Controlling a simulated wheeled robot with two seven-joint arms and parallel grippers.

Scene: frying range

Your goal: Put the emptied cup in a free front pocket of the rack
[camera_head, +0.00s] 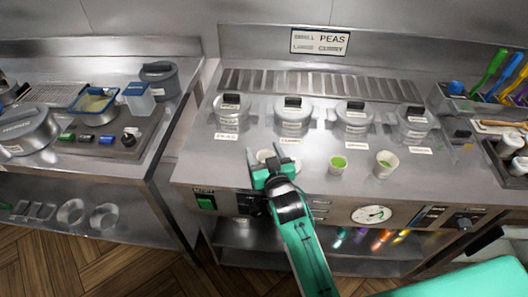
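My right gripper (268,163) is over the front part of the range top, its green fingers spread apart. A pale cup (265,155) shows at the fingertips, partly hidden by them. I cannot tell whether the fingers press on it, and its inside is not clear. Two more white cups stand to the right on the steel top: one with green contents (338,165) and another with green contents (384,166). I cannot tell for sure which thing is the rack; a holder with metal containers (510,141) is at the far right. My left gripper is out of view.
Several lidded pots stand in a row behind the cups, the leftmost (231,112) behind my gripper. A dial (373,214) and switches are on the front panel. Coloured handles (490,70) stand at the back right. A side counter (110,152) is at the left, across a gap.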

